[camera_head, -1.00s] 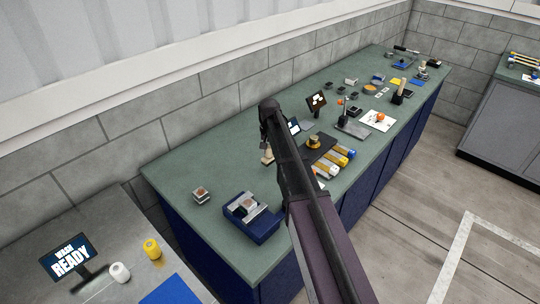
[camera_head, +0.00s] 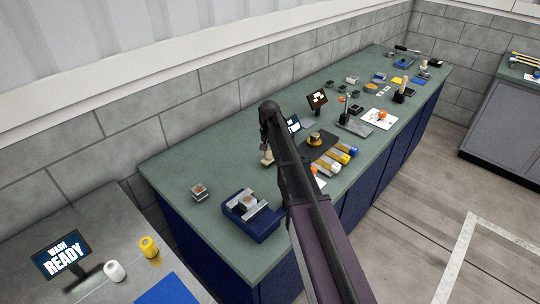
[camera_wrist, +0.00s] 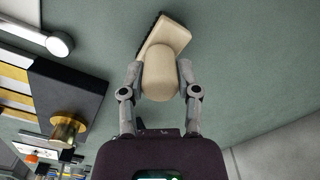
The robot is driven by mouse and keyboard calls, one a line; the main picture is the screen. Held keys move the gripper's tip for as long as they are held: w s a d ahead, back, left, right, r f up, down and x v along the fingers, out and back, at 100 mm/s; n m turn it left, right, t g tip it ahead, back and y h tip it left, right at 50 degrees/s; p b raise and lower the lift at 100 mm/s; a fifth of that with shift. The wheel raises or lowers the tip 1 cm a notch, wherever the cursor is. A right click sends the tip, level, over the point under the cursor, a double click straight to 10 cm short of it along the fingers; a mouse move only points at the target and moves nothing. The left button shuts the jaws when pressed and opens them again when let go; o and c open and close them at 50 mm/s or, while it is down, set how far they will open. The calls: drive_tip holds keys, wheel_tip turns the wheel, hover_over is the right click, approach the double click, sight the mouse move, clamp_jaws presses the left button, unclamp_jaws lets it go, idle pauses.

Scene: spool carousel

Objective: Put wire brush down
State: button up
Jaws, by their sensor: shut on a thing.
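The wire brush (camera_wrist: 160,73) has a pale wooden body and a dark bristle edge along one side of its far end. My gripper (camera_wrist: 160,75) is shut on it, one finger on each side, in the wrist view. The brush is over the green bench top (camera_wrist: 230,75); I cannot tell whether it touches the surface. In the head view a small pale part of the brush (camera_head: 267,158) shows beside my dark arm, which hides most of the gripper and the bench behind it.
A dark plate with a brass spool (camera_wrist: 67,130) and a white-capped cylinder (camera_wrist: 60,44) lie left in the wrist view. A blue box (camera_head: 250,216) and a small block (camera_head: 199,191) stand near the bench's front end. Bare bench lies between that block and the brush.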

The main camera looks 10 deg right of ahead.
sight(269, 148)
drive_tip(key=shift+f, duration=0.25)
drive_tip(key=o, duration=1)
drive_tip(key=shift+r, duration=0.15)
wheel_tip(269, 148, up, 12)
drive_tip(key=p, duration=1.2)
drive_tip(key=shift+s, duration=0.1)
idle(0.4)
drive_tip(key=s+n, duration=0.4)
drive_tip(key=s, duration=2.5)
drive_tip(key=shift+s+d, duration=0.15)
drive_tip(key=shift+d, duration=0.1)
